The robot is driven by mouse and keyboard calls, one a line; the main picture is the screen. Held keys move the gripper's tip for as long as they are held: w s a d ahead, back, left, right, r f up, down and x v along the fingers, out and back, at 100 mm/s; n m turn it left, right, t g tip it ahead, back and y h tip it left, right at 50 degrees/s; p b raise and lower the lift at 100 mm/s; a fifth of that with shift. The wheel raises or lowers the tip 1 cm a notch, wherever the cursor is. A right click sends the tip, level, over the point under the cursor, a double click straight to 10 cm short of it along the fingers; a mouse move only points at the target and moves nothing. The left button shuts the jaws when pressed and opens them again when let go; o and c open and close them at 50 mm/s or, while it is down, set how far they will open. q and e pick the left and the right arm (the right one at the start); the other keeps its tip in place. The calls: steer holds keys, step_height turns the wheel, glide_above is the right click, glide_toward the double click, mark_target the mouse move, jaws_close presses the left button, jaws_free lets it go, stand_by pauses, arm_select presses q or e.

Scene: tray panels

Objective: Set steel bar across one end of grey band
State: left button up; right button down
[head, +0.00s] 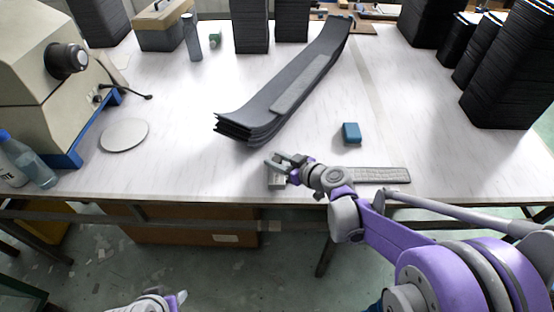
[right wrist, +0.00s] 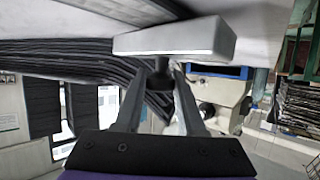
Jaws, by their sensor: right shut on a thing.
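A steel bar (right wrist: 175,40) is held across the fingertips of my right gripper (head: 279,163). In the head view the bar (head: 276,181) looks like a small pale block at the table's front edge, partly covered by the fingers. A stack of long dark-grey curved bands (head: 243,127) lies diagonally on the table, with upturned ends. A lighter grey flat strip (head: 305,84) lies along its middle. I cannot tell which of these is the grey band. My right gripper is in front of the near end, apart from it. Part of my left gripper (head: 172,300) shows at the bottom edge; its jaws are unclear.
A blue box (head: 351,133) stands right of the stack. A grey textured strip (head: 376,175) lies near the front edge. A round disc (head: 124,135) and a beige machine (head: 45,70) are at left. Tall black stacks (head: 515,70) stand at right. The table between is clear.

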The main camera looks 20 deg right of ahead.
steer(key=shift+f, duration=0.3)
stand_by(0.5)
steer(key=shift+c, duration=2.1)
jaws_free()
steer(key=shift+s, duration=0.1)
steer(key=p+v, duration=0.1)
steer(key=v, duration=0.9)
steer(key=shift+s+d+r, duration=0.15)
steer(key=shift+s+d, duration=0.05)
steer(key=shift+s, duration=0.05)
